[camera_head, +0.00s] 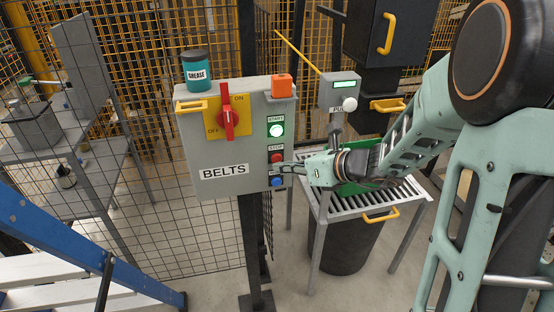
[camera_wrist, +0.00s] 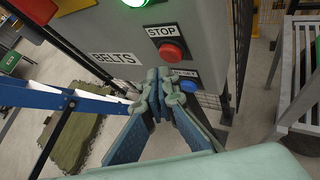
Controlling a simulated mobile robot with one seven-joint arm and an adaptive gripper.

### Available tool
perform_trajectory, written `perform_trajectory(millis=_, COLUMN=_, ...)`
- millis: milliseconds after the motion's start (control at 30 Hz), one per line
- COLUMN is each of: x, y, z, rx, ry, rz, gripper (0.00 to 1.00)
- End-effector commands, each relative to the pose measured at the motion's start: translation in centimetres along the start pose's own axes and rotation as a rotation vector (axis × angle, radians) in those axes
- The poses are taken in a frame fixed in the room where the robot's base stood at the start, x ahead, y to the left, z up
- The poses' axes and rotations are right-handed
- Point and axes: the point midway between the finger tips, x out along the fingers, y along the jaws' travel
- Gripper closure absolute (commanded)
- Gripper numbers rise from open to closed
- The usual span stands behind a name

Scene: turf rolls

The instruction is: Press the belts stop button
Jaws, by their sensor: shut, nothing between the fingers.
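The grey control box labelled BELTS (camera_head: 205,150) stands on a post in the middle of the head view. Its red STOP button (camera_head: 276,157) sits between a lit green START button (camera_head: 276,130) and a blue button (camera_head: 277,182). In the wrist view the STOP button (camera_wrist: 172,51) shows whole, with its label above it. My gripper (camera_head: 284,168) is shut and empty at the right edge of the panel, close to the red and blue buttons. In the wrist view its fingertips (camera_wrist: 160,78) appear just below and left of the red button; I cannot tell whether they touch the panel.
A red rotary switch (camera_head: 228,118) points to ON. A grease tin (camera_head: 195,70) and an orange block (camera_head: 282,86) are on the box top. A second box with a white button (camera_head: 349,104) and a slatted table (camera_head: 375,205) stand at right. A blue-railed stair (camera_head: 90,255) is at left.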

Motion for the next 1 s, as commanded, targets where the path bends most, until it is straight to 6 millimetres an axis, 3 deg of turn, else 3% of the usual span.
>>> perform_trajectory(millis=1000, x=0.61, y=-0.41, z=0.46, rx=-0.001, ry=0.0, rz=0.0, gripper=1.0)
